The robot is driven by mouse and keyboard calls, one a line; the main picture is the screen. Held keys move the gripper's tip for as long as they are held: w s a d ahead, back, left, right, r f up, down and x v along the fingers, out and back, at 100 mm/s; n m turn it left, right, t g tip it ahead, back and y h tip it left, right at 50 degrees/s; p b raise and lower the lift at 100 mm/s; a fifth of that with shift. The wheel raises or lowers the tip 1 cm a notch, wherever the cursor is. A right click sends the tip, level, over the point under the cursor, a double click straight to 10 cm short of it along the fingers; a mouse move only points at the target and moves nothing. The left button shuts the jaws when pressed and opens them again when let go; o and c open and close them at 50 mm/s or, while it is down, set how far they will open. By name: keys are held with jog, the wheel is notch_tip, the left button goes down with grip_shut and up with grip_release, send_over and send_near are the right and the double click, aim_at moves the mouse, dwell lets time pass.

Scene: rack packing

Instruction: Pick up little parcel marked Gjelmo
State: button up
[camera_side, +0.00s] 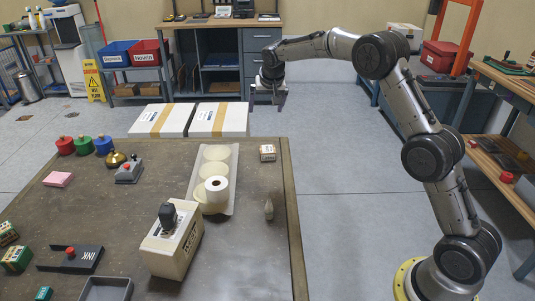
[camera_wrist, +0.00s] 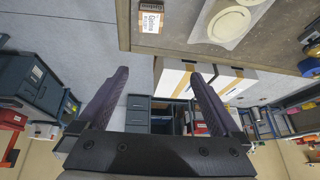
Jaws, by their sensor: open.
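A small white parcel with orange-brown edges (camera_side: 267,153) stands on the table near its far right corner. It also shows at the top of the wrist view (camera_wrist: 151,17), with a dark label that seems to read Gjelmo, though the print is small. My gripper (camera_side: 268,98) is raised in the air, apart from the parcel and above and beyond it in the side view. In the wrist view its two dark fingers (camera_wrist: 158,80) are spread wide with nothing between them.
A small grey cone-like piece (camera_side: 268,209) stands nearer. A beige box device (camera_side: 172,243) stands front-centre. Two large white boxes (camera_side: 218,119) sit beyond the table edge.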

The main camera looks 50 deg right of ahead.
jog(key=g, duration=0.2)
send_near(267, 149)
jog(key=shift+t, duration=0.3)
jog(key=x, duration=0.2)
jog(key=s+x, duration=0.1)
jog(key=x, duration=0.1)
jog(key=shift+d+f, duration=0.15)
jog(key=shift+f, duration=0.05)
jog(key=shift+w+x, duration=0.2)
jog(key=shift+x, duration=2.8)
jog(key=shift+r, duration=0.1)
jog(key=c, duration=1.4)
